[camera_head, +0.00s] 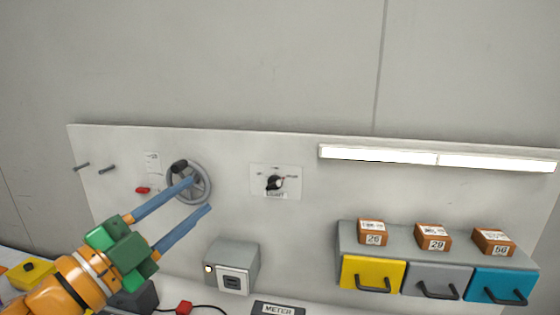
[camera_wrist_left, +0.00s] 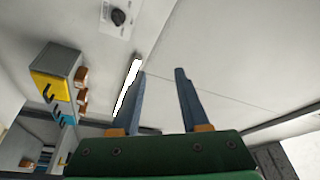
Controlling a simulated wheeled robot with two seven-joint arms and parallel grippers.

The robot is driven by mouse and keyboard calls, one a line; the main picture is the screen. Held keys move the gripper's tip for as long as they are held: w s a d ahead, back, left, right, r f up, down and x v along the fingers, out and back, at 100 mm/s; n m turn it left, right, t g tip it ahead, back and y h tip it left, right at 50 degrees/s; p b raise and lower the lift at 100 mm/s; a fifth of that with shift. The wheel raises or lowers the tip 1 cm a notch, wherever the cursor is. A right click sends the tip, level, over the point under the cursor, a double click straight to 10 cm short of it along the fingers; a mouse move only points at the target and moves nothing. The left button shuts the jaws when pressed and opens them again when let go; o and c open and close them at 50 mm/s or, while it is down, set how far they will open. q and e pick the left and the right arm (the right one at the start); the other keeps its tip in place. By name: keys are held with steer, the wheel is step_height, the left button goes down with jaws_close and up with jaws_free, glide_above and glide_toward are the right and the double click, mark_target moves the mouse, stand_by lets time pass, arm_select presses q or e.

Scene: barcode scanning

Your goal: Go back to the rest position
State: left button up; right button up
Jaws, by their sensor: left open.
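My left gripper (camera_head: 201,196) comes in from the lower left in the head view. Its two long blue fingers are spread apart with nothing between them. They point up and right, in front of the wall panel near the grey handwheel (camera_head: 203,184), one finger overlapping the wheel in the picture; I cannot tell whether they touch. In the left wrist view the fingers (camera_wrist_left: 160,72) are also apart and empty, against bare wall. My right gripper is not in view.
Three brown boxes (camera_head: 432,243) stand on a cabinet with yellow (camera_head: 370,268), grey and blue drawers at the right. A grey scanner-like box (camera_head: 232,252), a METER plate (camera_head: 278,308) and a rotary switch (camera_head: 275,182) are near the middle. A light bar (camera_head: 380,154) runs along the panel top.

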arm_select(q)
steer(key=w+d+f+n+g+y, duration=0.15)
steer(key=w+f+n, duration=0.25)
steer(key=f, duration=0.6)
steer(key=s+a+f+n+g+y, duration=0.1)
steer(key=s+f+n+g+y, duration=0.15)
steer(key=f, duration=0.65)
steer(key=s+a+f+n+g+y, duration=0.1)
steer(key=s+f+n+y, duration=0.25)
steer(key=f, duration=0.45)
steer(key=s+a+f+n+g+y, duration=0.2)
steer(key=s+f+n+g, duration=0.6)
steer(key=s+f, duration=0.95)
steer(key=s+f+m+g+b, duration=0.1)
steer(key=s+f+b, duration=0.15)
steer(key=f, duration=0.95)
steer(key=s+f+m+g+b, duration=0.1)
steer(key=f+b, duration=0.3)
steer(key=f, duration=0.8)
steer(key=s+a+f+g+b, duration=0.1)
steer(key=s+a+f+b, duration=0.1)
steer(key=s+f, duration=0.9)
steer(key=shift+a+f+b, duration=0.15)
steer(key=shift+f+b, duration=0.05)
steer(key=shift+b, duration=0.55)
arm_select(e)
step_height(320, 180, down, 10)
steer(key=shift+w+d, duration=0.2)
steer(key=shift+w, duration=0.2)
